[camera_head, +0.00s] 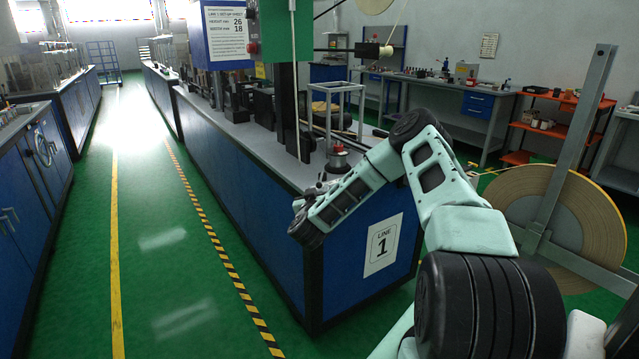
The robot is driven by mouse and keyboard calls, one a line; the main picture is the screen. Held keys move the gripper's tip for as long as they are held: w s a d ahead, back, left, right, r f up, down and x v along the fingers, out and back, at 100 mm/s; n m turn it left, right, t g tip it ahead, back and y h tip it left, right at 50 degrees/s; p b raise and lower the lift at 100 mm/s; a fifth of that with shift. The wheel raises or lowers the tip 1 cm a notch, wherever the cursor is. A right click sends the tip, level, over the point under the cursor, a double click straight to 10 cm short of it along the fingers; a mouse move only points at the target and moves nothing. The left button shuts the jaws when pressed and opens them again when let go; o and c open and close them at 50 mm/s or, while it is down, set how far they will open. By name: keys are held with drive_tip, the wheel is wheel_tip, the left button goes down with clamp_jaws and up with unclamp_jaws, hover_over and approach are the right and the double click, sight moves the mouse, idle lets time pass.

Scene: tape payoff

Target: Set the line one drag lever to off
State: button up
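The line one machine bench (345,290) is a blue cabinet with a grey top and a "LINE 1" sign (383,245) on its end. A small round fitting with a red part (338,157) stands on the bench top near that end. I cannot make out a drag lever or its setting; it may be too small or behind my arm. My arm reaches from the lower right over the bench corner. My gripper (318,188) is at the arm's far end, by the bench's front edge. Its fingers are mostly hidden by the wrist and too small to read.
A large tan tape roll (570,225) on a grey stand is at the right. A setup sheet (226,34) hangs above the bench. A blue workbench (480,105) and orange shelf (545,130) stand behind. The green aisle (160,250) at left is clear.

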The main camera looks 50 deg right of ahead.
sight(319, 187)
drive_tip(key=shift+x, duration=2.75)
clamp_jaws()
